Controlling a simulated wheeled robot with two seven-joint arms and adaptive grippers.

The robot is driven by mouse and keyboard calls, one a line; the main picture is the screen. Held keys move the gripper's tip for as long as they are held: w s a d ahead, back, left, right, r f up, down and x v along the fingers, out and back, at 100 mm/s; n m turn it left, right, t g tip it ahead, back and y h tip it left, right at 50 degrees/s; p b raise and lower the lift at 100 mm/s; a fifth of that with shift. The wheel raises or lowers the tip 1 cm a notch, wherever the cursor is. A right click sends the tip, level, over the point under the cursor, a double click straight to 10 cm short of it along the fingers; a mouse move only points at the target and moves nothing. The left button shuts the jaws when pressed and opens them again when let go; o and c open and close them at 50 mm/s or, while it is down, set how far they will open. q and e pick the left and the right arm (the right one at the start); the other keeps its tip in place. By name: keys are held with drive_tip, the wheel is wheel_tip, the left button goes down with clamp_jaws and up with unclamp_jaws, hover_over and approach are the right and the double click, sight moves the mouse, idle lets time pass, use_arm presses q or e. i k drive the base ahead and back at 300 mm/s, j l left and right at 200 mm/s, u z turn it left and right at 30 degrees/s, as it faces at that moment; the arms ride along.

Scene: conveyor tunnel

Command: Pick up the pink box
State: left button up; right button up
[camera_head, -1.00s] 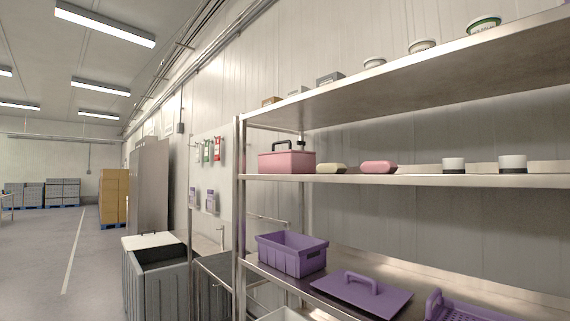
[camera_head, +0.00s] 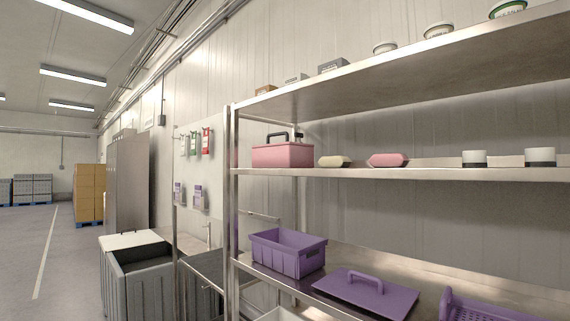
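The pink box (camera_head: 282,154) stands on the middle shelf (camera_head: 400,173) of a metal rack, at its left end. It is a closed rectangular box with a dark handle (camera_head: 278,136) on top. A pink rounded item (camera_head: 387,160) lies further right on the same shelf, with a cream rounded item (camera_head: 333,161) between them. Neither of my grippers shows in the head view.
The lower shelf holds a purple bin (camera_head: 287,252), a purple lid (camera_head: 366,292) and a purple basket (camera_head: 480,308). The rack's left upright (camera_head: 232,200) stands beside the pink box. A grey bin (camera_head: 140,270) is left of the rack. Open floor (camera_head: 45,255) lies at far left.

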sight(285, 156)
drive_tip(key=i+j+z, duration=0.15)
drive_tip(key=j, duration=0.2)
drive_tip(key=i+j+z, duration=0.15)
drive_tip(key=j, duration=0.25)
drive_tip(key=i+j+z, duration=0.15)
drive_tip(key=j, duration=0.25)
drive_tip(key=i+j+z, duration=0.15)
drive_tip(key=j, duration=0.3)
drive_tip(key=i+j+z, duration=0.15)
drive_tip(key=j, duration=0.3)
drive_tip(key=i+j+z, duration=0.1)
drive_tip(key=j, duration=0.35)
drive_tip(key=i+j+z, duration=0.15)
drive_tip(key=j, duration=0.3)
